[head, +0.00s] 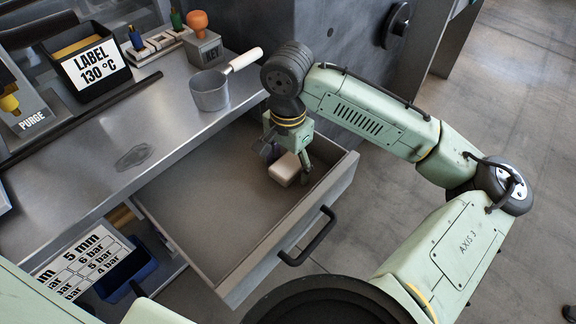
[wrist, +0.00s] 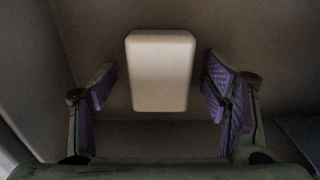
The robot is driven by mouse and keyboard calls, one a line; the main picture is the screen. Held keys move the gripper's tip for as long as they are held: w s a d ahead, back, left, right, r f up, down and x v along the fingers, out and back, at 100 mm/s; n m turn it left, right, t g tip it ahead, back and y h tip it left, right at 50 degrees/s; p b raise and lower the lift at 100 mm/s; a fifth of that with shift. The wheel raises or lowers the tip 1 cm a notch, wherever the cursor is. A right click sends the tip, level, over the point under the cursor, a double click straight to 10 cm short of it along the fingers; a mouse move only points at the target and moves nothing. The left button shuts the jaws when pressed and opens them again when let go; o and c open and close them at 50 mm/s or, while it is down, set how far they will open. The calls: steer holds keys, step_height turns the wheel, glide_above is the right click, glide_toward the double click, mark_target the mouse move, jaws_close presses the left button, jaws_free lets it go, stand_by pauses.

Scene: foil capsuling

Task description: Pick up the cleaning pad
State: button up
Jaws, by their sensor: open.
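The cleaning pad (head: 285,169) is a small cream block with rounded corners. It lies on the floor of the open drawer (head: 190,213), near the drawer's far right corner. In the wrist view the pad (wrist: 160,70) sits between the two purple-lined fingers of my gripper (wrist: 158,88), with a gap on each side. My gripper (head: 288,160) points down inside the drawer, open and empty. In the head view the gripper partly hides the pad's far side.
The metal counter (head: 110,165) overhangs the drawer at the left. The rest of the drawer looks empty.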

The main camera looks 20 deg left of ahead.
mark_target(288, 164)
steer(key=shift+c, duration=0.4)
steer(key=c, duration=1.1)
steer(key=shift+c, duration=0.2)
step_height(288, 164, up, 10)
steer(key=o, duration=0.6)
steer(key=c, duration=0.5)
